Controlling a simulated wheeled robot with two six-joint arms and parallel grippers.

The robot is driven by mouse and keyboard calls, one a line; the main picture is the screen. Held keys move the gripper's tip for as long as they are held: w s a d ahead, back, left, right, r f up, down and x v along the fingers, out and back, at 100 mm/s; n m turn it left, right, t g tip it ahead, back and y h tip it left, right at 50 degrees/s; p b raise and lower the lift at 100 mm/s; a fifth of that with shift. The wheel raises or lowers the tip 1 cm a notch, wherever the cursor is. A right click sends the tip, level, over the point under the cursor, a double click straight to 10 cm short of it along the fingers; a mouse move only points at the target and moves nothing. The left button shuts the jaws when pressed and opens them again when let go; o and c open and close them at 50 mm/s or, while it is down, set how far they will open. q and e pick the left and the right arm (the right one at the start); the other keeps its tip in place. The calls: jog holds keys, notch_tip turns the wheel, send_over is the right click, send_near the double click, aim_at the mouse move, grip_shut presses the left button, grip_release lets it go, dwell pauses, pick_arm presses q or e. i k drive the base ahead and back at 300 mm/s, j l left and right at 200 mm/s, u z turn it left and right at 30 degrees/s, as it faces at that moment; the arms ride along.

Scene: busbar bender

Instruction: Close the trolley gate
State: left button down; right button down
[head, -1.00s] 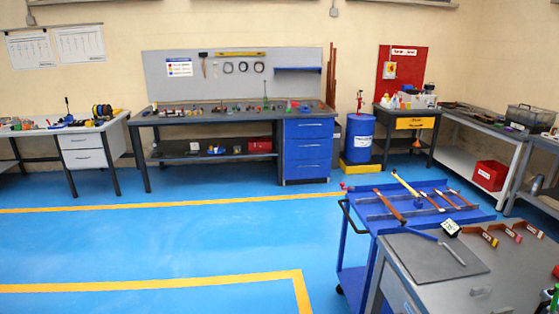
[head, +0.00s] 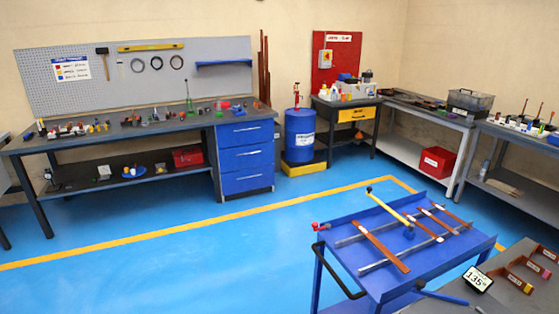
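The blue trolley (head: 345,262) stands at the lower right in the head view, with a black push handle (head: 335,270) at its left end. Copper bars (head: 383,249) lie across grey rails on its top. A yellow bar (head: 388,207) with a dark knob at its far end and a blue piece at its near end slants over the top's far side. A red knob (head: 319,226) shows at the left corner. I cannot tell for sure which part is the gate, or how it stands. Neither of my grippers is in view.
A grey bench (head: 519,262) with a display reading 135 (head: 477,279) and labelled brown pieces is at the lower right, close to the trolley. A long workbench (head: 130,130) and a blue drum (head: 299,134) stand behind. The blue floor (head: 180,275) left of the trolley is clear.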

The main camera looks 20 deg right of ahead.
aim_at(411, 226)
jog(key=i+z, duration=0.1)
jog(key=i, duration=0.75)
jog(key=i+j+z, duration=0.15)
jog(key=i, duration=0.65)
jog(key=i+z, duration=0.25)
jog(key=z, duration=0.15)
jog(key=i+z, duration=0.25)
jog(key=z, duration=0.2)
jog(key=i+j+z, duration=0.2)
jog(key=z, duration=0.2)
jog(key=i+j+z, duration=0.2)
jog(key=z, duration=0.25)
jog(key=i+j, duration=0.05)
